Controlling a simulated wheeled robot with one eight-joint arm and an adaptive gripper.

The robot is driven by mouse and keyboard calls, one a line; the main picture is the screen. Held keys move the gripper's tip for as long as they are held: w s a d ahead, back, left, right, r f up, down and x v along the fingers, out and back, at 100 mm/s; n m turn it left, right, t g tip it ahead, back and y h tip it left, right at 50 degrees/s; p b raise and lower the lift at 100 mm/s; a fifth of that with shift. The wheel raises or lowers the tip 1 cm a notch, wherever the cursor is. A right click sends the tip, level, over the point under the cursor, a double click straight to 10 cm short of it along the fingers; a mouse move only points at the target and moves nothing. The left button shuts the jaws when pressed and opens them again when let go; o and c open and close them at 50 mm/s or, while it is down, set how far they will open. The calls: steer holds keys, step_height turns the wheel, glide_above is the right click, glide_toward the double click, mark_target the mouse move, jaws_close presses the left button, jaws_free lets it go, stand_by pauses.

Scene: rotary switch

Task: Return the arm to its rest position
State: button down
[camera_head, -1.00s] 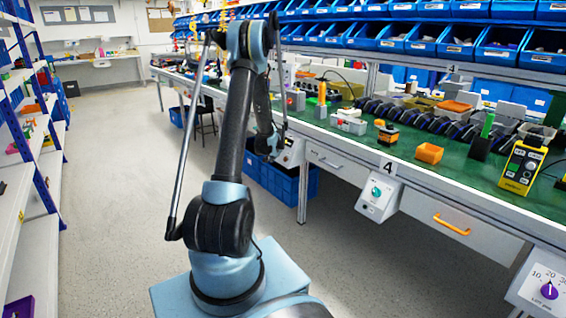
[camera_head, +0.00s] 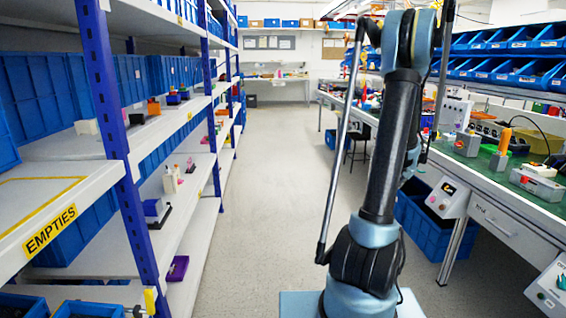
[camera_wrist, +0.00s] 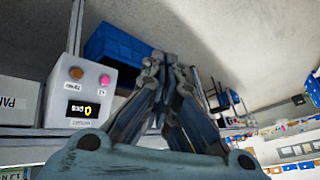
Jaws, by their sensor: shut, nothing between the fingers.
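My arm (camera_head: 388,150) stands nearly upright on my blue base in the head view, right of the middle. Its upper joint is near the top edge, and the far part folds down behind the dark link. My gripper (camera_wrist: 166,62) shows in the wrist view with its fingers together and nothing between them. In the head view the gripper is mostly hidden behind the arm. A white control box with a teal knob (camera_head: 560,281) is at the right edge, cut off by the frame.
Blue-posted shelves (camera_head: 118,140) stand at left, a long green-topped workbench (camera_head: 495,180) at right. Clear grey floor (camera_head: 262,185) lies between. A box with a display (camera_head: 446,198) hangs on the bench front; blue crates (camera_head: 432,235) are under it. The wrist view shows a button box (camera_wrist: 95,90).

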steer(key=s+a+r+n+g+y, duration=0.1)
steer(key=s+a+r+n, duration=0.25)
steer(key=s+a, duration=0.6)
steer(key=s+a+r+n+g+y, duration=0.15)
steer(key=s+a+r, duration=0.4)
steer(key=a, duration=0.75)
steer(key=s+a+f+n, duration=0.2)
steer(key=s+a, duration=0.1)
steer(key=s, duration=0.5)
steer(key=s+a+f+n+g, duration=0.1)
steer(key=s+a, duration=0.3)
steer(key=s, duration=0.4)
steer(key=s+a+f+n, duration=0.3)
steer(key=s+a, duration=0.1)
steer(key=s, duration=0.4)
steer(key=shift+f+g, duration=0.25)
steer(key=shift+g, duration=0.1)
